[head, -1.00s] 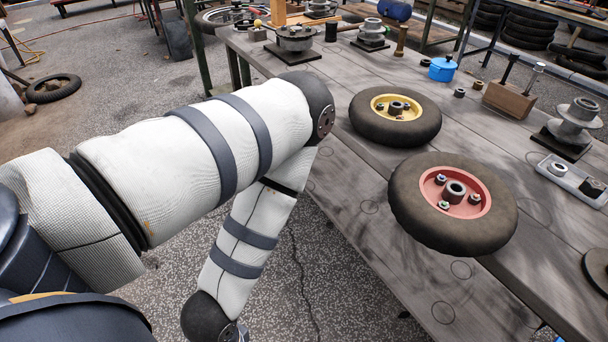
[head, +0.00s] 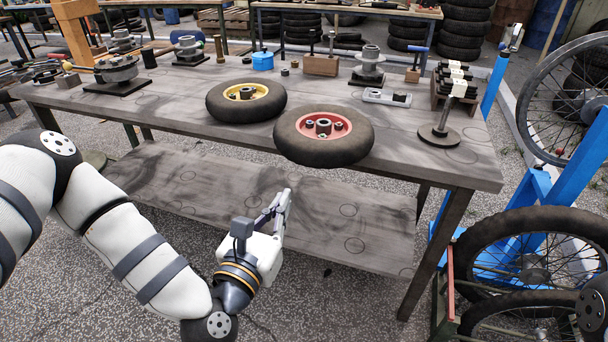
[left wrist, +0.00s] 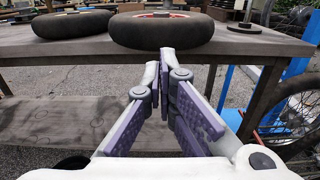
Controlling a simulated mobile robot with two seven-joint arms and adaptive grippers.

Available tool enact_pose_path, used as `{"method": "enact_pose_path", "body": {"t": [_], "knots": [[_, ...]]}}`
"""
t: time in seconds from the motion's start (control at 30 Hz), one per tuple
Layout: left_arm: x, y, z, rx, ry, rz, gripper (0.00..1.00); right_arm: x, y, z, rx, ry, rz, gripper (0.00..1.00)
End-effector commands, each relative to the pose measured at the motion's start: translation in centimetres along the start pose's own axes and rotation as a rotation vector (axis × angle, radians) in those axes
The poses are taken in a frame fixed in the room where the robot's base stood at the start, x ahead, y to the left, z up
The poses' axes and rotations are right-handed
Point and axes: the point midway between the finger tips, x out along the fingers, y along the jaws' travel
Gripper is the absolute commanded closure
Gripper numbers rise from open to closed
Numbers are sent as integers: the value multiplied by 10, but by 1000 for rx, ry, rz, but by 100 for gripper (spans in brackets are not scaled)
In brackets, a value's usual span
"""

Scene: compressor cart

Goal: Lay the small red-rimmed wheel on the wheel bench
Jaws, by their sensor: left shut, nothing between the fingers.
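The small red-rimmed wheel (head: 324,135) lies flat on the wooden wheel bench (head: 170,129), close to its front edge. It also shows edge-on at the top of the left wrist view (left wrist: 162,30). My left gripper (head: 283,200) is in front of the bench, lower than its top and apart from the wheel. Its fingers (left wrist: 166,58) are closed together at the tips with nothing between them. My right gripper is in neither view.
A yellow-rimmed wheel (head: 246,101) lies left of the red one. A blue pot (head: 262,61), metal hubs (head: 369,65) and a wooden block (head: 321,65) stand behind. A lower shelf (head: 300,205) runs under the bench. A blue stand (head: 558,200) and spoked wheels are at right.

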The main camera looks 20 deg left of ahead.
Motion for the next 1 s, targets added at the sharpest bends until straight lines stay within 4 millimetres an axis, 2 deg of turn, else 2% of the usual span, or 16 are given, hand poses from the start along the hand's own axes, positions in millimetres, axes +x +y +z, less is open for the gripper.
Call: {"method": "enact_pose_path", "body": {"t": [0.3,0.5,0.67,1.0], "knots": [[70,-1,0,5,-1,-2,100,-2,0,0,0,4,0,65],[101,-1,0,4,0,-2,100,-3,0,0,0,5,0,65],[111,-1,-1,3,3,-3,100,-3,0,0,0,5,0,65],[113,-1,-2,3,5,-3,100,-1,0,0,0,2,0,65]]}}
